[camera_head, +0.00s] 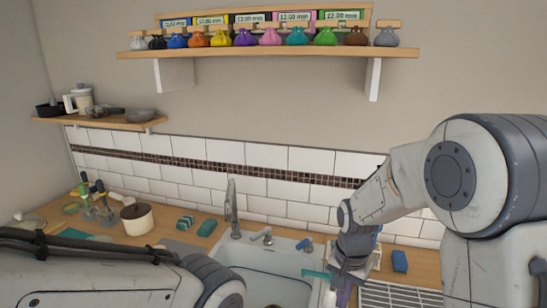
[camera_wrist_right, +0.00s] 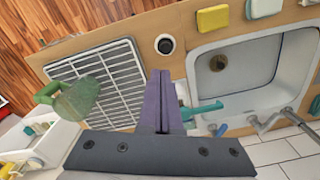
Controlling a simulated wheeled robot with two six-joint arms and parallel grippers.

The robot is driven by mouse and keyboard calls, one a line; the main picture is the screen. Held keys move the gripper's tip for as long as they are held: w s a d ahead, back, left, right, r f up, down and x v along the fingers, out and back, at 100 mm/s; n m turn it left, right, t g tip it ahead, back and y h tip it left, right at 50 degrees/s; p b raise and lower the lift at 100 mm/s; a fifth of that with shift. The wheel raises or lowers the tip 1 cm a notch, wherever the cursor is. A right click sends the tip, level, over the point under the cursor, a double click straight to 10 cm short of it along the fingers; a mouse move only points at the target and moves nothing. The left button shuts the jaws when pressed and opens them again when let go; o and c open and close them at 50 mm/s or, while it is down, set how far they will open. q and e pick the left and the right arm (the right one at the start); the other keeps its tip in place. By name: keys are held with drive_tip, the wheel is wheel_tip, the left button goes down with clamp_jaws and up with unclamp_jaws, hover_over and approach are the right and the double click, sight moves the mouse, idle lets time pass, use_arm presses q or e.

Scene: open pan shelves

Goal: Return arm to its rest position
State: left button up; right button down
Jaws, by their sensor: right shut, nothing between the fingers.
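My right arm comes in from the right in the head view, with its forearm bent down toward the counter. My right gripper (camera_head: 343,296) points down beside the right edge of the sink (camera_head: 272,277). In the right wrist view its purple fingers (camera_wrist_right: 163,76) are together with nothing between them. They are over the counter strip between the drying rack (camera_wrist_right: 98,82) and the sink (camera_wrist_right: 262,62). Part of my left arm shows at the lower left of the head view, but its gripper is not in view.
A teal-handled item (camera_head: 316,274) is close beside the right gripper. A green translucent vessel (camera_wrist_right: 75,99) sits on the rack. The faucet (camera_head: 231,208) rises behind the sink. A pot (camera_head: 137,218) stands on the left counter. Shelves hold colored bags (camera_head: 270,36) and pans (camera_head: 140,115).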

drive_tip(key=s+a+n+b, duration=0.2)
drive_tip(key=s+a+n, duration=0.1)
drive_tip(key=s+n, duration=0.2)
drive_tip(key=s+a+n+b, duration=0.2)
drive_tip(key=s+a+n, duration=0.2)
drive_tip(key=s, duration=0.5)
drive_tip(key=s+a+f+n+y+b, duration=0.1)
drive_tip(key=s+a+n+b, duration=0.2)
drive_tip(key=s, duration=0.5)
drive_tip(key=a+n, duration=0.1)
drive_tip(key=n, duration=0.1)
drive_tip(key=shift+n, duration=0.4)
idle(0.5)
